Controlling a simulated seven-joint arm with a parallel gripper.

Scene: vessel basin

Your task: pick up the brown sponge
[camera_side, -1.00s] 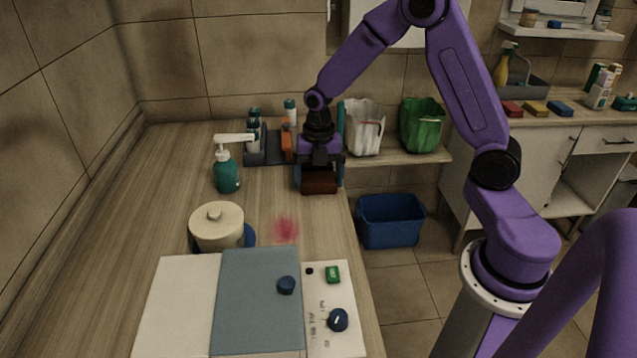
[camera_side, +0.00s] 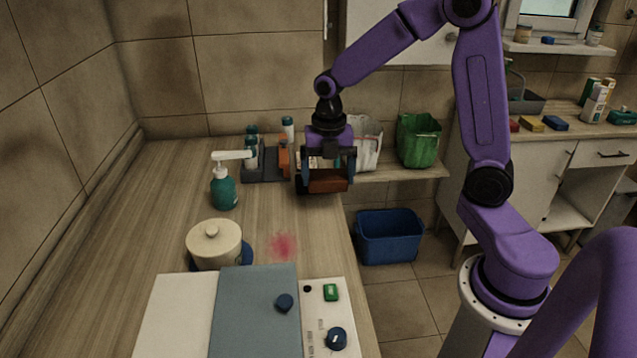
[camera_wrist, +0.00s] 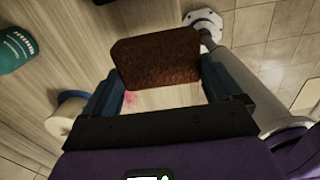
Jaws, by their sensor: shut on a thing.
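The brown sponge (camera_side: 328,181) is a dark brown block between the fingers of my gripper (camera_side: 327,178). In the side view it is over the right edge of the wooden counter, near the back; its exact height above the wood is hard to tell. In the wrist view the sponge (camera_wrist: 160,58) fills the space between the two blue fingers of my gripper (camera_wrist: 160,85), with its rough face showing. My gripper is shut on it.
A teal soap bottle (camera_side: 223,188), a cream pot (camera_side: 214,242) and a dark caddy (camera_side: 264,166) with bottles stand on the counter. A red stain (camera_side: 283,245) lies in front. A blue bin (camera_side: 389,237) stands on the floor, and a green bag (camera_side: 418,141) sits at the back right.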

